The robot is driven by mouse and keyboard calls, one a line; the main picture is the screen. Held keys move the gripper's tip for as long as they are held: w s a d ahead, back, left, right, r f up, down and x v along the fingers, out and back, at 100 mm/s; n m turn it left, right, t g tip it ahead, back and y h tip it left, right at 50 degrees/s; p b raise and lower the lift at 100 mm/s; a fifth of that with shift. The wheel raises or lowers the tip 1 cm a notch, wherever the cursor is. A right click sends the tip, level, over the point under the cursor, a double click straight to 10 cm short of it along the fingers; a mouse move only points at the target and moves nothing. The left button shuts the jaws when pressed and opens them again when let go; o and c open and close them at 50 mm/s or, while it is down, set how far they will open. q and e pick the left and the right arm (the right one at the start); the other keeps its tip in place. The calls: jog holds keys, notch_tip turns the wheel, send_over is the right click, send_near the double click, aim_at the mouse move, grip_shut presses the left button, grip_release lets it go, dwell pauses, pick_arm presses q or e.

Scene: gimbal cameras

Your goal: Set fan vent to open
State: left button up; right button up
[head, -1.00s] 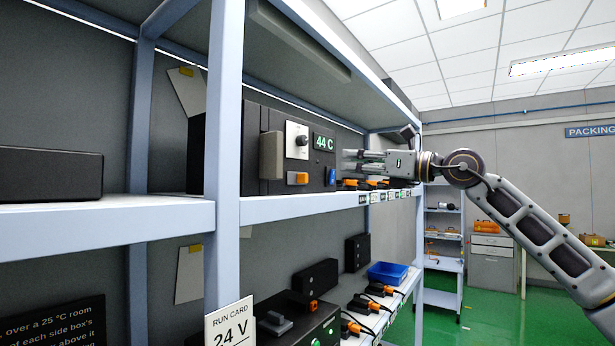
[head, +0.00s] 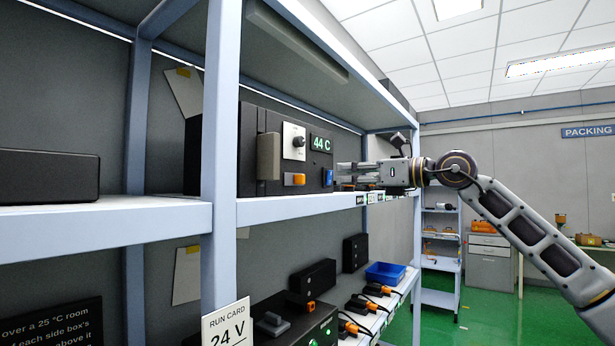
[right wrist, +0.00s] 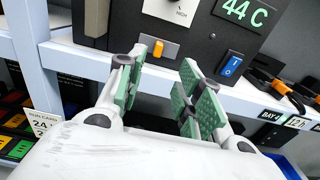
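A black control box (head: 257,130) stands on the upper shelf. Its face has a small orange slider (head: 299,179) in a grey slot, also seen in the right wrist view (right wrist: 158,49). I cannot read any label naming the fan vent. Above the slider is a black knob (head: 298,141) on a white plate, with a green "44 C" display (head: 320,144) beside it. A blue rocker switch (right wrist: 232,65) is to the right of the slider. My right gripper (right wrist: 160,82) is open and empty, in front of the box face and apart from the slider. My left gripper is not in view.
The upper shelf edge (head: 290,208) runs below the box, and a blue-grey post (head: 222,150) stands to its left. Orange-handled plugs (right wrist: 275,80) sit right of the box. A blue bin (head: 385,272) is on the lower shelf. Open room lies right of the shelving.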

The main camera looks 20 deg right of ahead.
aim_at(304, 176)
jog(key=p+x, duration=0.4)
jog(key=x, duration=0.9)
grip_shut()
dwell(0.4)
